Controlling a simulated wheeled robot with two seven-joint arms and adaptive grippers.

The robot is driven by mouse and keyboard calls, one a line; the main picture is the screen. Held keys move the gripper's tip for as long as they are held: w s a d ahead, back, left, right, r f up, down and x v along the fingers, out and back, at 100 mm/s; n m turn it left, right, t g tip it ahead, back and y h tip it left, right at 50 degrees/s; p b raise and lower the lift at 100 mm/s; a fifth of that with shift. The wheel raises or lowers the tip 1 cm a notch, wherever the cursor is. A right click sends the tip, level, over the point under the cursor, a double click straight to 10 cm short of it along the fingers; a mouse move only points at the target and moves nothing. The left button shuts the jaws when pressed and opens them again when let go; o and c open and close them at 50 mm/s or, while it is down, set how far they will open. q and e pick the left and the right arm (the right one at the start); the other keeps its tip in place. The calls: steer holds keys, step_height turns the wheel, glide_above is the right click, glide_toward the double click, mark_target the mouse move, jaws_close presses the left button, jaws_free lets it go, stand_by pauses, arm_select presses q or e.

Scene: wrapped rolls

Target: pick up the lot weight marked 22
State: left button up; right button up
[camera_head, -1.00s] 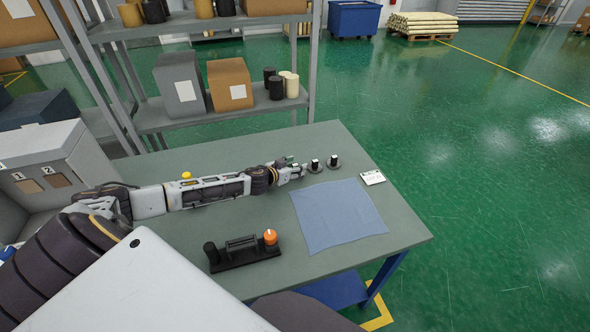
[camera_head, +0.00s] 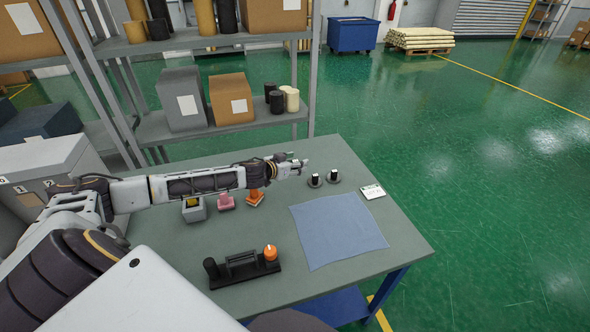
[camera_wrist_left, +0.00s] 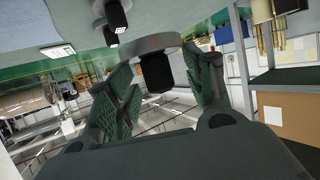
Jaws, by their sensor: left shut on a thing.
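My left gripper (camera_head: 303,163) is over the far side of the table, to the left of two weights and a little above them. In the left wrist view its fingers (camera_wrist_left: 160,88) are closed around the black knob (camera_wrist_left: 155,72) of a weight with a grey disc base (camera_wrist_left: 150,43). Two more weights stand on the table, the left one (camera_head: 315,180) and the right one (camera_head: 334,177), each with a dark upright knob, a pale face and a round grey base. I cannot read any number on the weights. My right gripper is out of view.
A blue cloth (camera_head: 338,222) and a white card (camera_head: 373,191) lie to the right. A black holder with an orange knob (camera_head: 270,253) stands nearer me. A grey box (camera_head: 194,210), a pink item (camera_head: 226,202) and an orange item (camera_head: 255,197) sit by my arm. Shelves (camera_head: 230,125) stand behind.

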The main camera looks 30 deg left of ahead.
arm_select(q)
steer(key=shift+r, duration=0.4)
stand_by(0.4)
